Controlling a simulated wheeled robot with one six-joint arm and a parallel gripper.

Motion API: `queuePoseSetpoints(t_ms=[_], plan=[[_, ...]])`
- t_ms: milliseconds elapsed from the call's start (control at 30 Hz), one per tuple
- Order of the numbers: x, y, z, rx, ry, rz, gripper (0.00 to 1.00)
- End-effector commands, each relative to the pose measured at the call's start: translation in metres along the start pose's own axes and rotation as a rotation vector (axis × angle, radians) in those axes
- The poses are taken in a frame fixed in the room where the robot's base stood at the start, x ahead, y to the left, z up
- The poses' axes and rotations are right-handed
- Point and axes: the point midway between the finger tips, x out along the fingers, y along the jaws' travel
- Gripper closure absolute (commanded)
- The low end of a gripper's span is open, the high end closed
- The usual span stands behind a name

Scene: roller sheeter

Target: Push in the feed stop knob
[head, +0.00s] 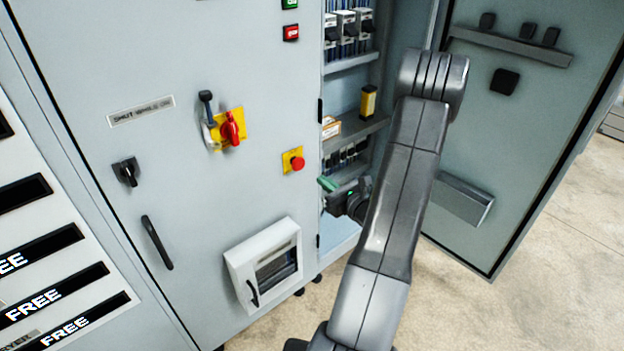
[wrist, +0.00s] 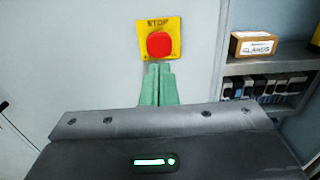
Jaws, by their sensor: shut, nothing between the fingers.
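The feed stop knob (head: 298,163) is a round red button on a yellow plate (head: 287,157) on the grey cabinet front. In the wrist view the red knob (wrist: 160,44) sits at the upper middle, on the yellow plate marked STOP (wrist: 174,23). My gripper (head: 325,183) has green fingers, shut and empty. In the wrist view the closed fingertips (wrist: 157,68) appear just below the knob. In the head view they are below and right of it, with a gap between. The knob is fully visible in both views; whether it is pressed in cannot be told.
Right of the knob the cabinet stands open, with shelves holding a small labelled box (wrist: 253,44) and a yellow item (head: 369,101). The open door (head: 520,130) is at right. A red rotary switch (head: 231,128) and a windowed box (head: 262,262) project from the front.

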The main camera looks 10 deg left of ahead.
Motion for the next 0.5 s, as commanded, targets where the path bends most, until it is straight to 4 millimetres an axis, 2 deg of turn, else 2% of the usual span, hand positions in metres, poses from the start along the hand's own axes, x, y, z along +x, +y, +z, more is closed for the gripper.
queuePoseSetpoints(t_ms=[33, 200, 333, 500], plan=[[-0.012, -0.001, -0.003, 0.001, 0.001, -0.004, 1.0], [-0.04, -0.001, -0.002, 0.001, 0.001, -0.003, 1.0], [-0.052, 0.0, -0.002, 0.002, 0.002, -0.002, 1.0], [-0.057, 0.001, -0.001, 0.001, 0.002, 0.0, 1.0]])
